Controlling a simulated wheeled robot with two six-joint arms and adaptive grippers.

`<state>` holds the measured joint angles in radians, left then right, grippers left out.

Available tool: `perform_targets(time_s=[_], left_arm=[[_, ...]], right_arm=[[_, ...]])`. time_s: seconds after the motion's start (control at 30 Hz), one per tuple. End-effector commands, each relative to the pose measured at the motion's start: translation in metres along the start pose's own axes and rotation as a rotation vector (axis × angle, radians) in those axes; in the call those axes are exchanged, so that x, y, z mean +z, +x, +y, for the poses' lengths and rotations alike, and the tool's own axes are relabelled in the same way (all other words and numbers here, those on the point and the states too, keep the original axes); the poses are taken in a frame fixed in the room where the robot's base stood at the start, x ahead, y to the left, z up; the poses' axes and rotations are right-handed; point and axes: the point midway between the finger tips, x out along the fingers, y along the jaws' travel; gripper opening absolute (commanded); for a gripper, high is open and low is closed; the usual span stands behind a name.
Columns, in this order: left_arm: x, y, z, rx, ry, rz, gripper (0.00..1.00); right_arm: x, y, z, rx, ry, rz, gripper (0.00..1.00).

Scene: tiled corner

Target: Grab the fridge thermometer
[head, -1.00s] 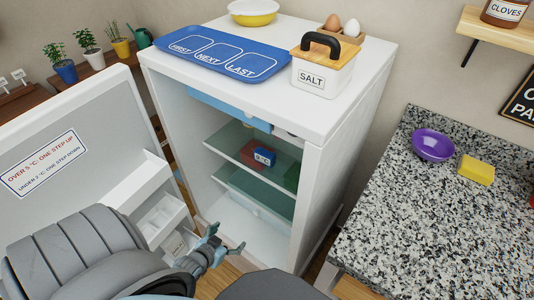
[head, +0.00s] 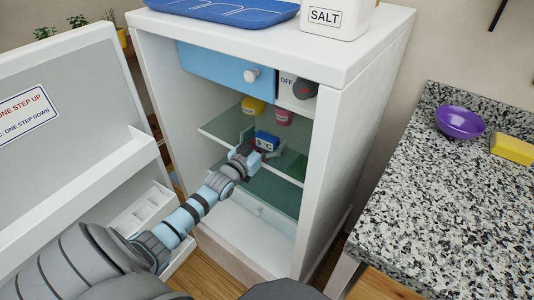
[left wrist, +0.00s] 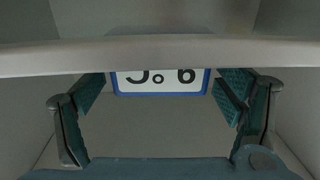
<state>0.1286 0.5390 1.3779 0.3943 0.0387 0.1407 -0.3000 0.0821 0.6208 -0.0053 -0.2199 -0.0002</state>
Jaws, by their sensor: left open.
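The fridge thermometer (head: 267,138) is a small blue block with a white display, standing on the upper glass shelf inside the open fridge. My left gripper (head: 258,149) reaches into the fridge in front of it, with open fingers around its near side in the head view. In the left wrist view the thermometer's display (left wrist: 160,80) appears upside down, reading 9 °C, between the two open fingers (left wrist: 160,105). A pale bar crosses that view and covers part of the display. I cannot tell whether the fingers touch it. My right gripper is not in view.
A yellow tub (head: 254,105) and a pink tub (head: 283,117) stand behind on the shelf (head: 218,128). A blue drawer (head: 222,66) and an OFF dial (head: 303,89) are above. The open door (head: 60,130) is left, the fridge's side wall (head: 345,130) right.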

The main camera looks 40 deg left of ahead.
Motion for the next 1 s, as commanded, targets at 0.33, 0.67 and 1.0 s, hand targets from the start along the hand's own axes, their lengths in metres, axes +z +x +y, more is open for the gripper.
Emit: perform_targets(time_s=[0.33, 0.67, 1.0], left_arm=[[-0.001, 0.005, 0.000, 0.000, 0.000, -0.001, 0.76], [-0.001, 0.005, 0.000, 0.000, 0.001, -0.001, 0.34], [-0.024, 0.005, 0.000, 0.000, 0.000, -0.001, 0.34]], right_arm=[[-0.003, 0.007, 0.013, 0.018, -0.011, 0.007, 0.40], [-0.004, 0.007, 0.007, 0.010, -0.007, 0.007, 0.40], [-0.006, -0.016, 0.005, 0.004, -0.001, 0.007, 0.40]])
